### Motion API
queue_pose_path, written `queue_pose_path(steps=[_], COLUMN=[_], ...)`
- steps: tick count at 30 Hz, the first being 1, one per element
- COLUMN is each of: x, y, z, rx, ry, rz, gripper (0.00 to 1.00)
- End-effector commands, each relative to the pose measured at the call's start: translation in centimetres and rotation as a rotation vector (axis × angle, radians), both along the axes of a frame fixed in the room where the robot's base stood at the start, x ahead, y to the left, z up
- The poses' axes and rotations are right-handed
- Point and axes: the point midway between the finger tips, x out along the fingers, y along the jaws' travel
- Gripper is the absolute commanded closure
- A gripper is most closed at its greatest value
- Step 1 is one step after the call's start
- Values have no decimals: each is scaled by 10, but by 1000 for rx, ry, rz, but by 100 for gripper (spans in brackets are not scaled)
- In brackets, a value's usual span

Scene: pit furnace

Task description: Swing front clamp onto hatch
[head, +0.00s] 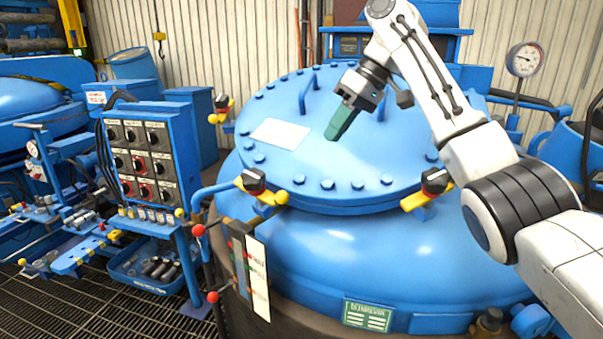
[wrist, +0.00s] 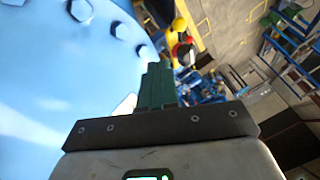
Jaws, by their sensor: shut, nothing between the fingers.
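The hatch (head: 345,130) is a round blue lid with bolts around its rim and two handles; it fills the left of the wrist view (wrist: 55,85). Yellow-and-black clamps sit around its edge: one at the front left (head: 260,187), one at the front right (head: 430,188) and one at the back left (head: 221,109). The front-left one lies beside the lid edge, its yellow part pointing right. A yellow, red and black clamp (wrist: 182,45) shows in the wrist view just beyond the fingertips. My gripper (head: 332,137) has green fingers, shut and empty, above the hatch, apart from the clamps.
A blue control panel (head: 148,155) with knobs stands left of the hatch. Levers with red knobs (head: 198,230) and a white label plate (head: 257,278) stand at the front left. A gauge (head: 524,60) stands at the back right. The grated floor (head: 100,310) is clear at lower left.

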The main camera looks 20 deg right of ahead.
Motion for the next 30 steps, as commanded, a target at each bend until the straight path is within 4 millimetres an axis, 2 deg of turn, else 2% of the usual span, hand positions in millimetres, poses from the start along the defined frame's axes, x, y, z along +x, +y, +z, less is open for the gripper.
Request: queue_pose_path(steps=[8,19,24,30], x=[6,20,14,11], y=[15,50,69,80], z=[-28,-88,-97,-105], rx=[0,-1,-1,0], ry=[4,3,0,0], rz=[2,1,2,0], gripper=[100,100,100,100])
